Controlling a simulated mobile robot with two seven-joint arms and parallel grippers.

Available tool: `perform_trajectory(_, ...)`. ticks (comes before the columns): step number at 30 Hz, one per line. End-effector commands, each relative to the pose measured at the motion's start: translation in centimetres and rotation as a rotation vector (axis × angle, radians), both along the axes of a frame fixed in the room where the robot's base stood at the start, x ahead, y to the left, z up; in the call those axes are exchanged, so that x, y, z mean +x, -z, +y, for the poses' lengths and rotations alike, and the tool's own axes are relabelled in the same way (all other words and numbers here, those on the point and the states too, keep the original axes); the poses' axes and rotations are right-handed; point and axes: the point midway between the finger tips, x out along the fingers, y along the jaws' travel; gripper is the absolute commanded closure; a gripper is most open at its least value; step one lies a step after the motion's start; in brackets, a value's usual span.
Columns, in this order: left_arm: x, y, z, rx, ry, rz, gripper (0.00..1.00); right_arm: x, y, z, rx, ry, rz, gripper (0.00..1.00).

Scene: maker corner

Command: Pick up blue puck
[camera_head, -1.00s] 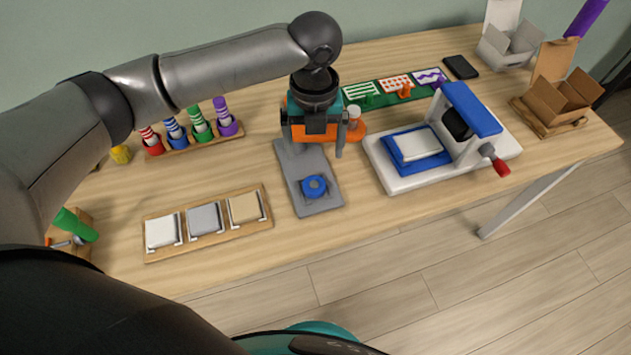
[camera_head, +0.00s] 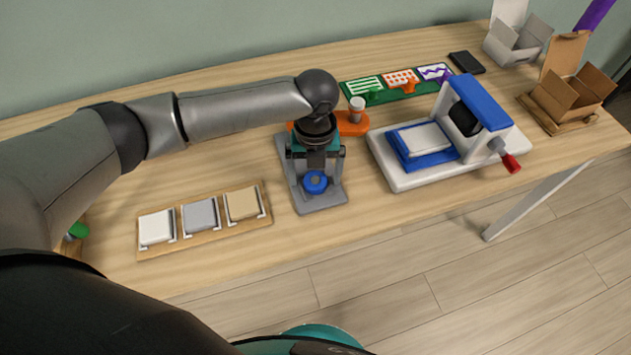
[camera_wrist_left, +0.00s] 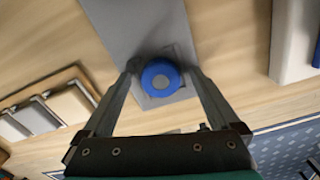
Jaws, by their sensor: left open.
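The blue puck (camera_head: 315,182) lies on a grey plate (camera_head: 324,200) near the front of the table. My left gripper (camera_head: 317,178) is right over the puck, with its jaws apart. In the left wrist view the round puck (camera_wrist_left: 160,78) shows between the two fingertips of my left gripper (camera_wrist_left: 164,72), one on each side. A lighter round spot marks its middle. I cannot tell whether the fingers touch it. My right gripper is not in view.
A wooden tray with white, grey and tan pads (camera_head: 207,226) lies to the left of the plate. A white press with a blue top and red handle (camera_head: 400,180) stands to the right. An orange holder (camera_head: 352,124) sits close behind. Open cardboard boxes (camera_head: 568,100) are at the far right.

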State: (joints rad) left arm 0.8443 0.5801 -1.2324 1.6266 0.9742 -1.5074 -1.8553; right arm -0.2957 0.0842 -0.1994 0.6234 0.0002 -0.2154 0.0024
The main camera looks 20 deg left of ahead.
Motion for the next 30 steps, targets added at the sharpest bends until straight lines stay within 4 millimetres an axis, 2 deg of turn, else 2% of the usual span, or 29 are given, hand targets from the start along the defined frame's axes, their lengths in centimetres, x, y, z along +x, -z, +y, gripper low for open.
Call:
perform_trajectory(2,0.03,-0.09,-0.01,0.0,0.0,0.0,0.05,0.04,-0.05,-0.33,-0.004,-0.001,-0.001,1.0)
perform_trajectory(10,0.03,-0.13,0.0,-0.001,-0.001,-0.001,0.35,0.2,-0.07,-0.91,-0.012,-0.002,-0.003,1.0)
perform_trajectory(27,0.05,-0.14,0.02,-0.001,-0.001,-0.001,0.99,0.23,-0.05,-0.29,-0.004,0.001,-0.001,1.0)
perform_trajectory(30,0.05,-0.14,0.02,-0.001,-0.001,-0.001,1.0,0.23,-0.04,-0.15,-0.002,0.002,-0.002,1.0)
